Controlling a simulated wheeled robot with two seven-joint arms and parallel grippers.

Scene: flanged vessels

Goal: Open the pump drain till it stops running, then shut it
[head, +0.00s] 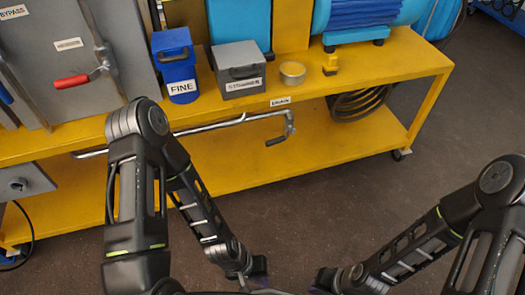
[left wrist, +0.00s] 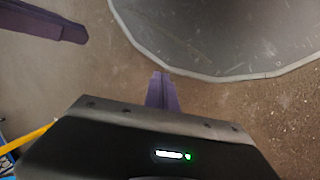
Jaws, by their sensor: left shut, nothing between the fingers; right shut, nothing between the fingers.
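A thin grey pipe (head: 215,125) runs along the front of the yellow bench, below its top edge. At its right end it bends down to a short dark-gripped handle (head: 276,141), under a small white label (head: 280,101) too small to read surely. The blue pump or motor (head: 360,14) stands on the bench above, to the right. No running liquid can be made out. My left gripper (head: 258,268) is low, near the bottom edge, well apart from the pipe; its fingers are together and empty in the left wrist view (left wrist: 162,92). My right gripper (head: 325,280) is shut and empty, to its right.
On the bench (head: 415,60) stand a blue box marked FINE (head: 176,65), a grey lidded box (head: 238,68), a tape roll (head: 292,73) and a small yellow piece (head: 330,65). A grey panel with a red handle (head: 71,82) is at left. A coiled hose (head: 357,102) hangs below. Floor is free in front.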

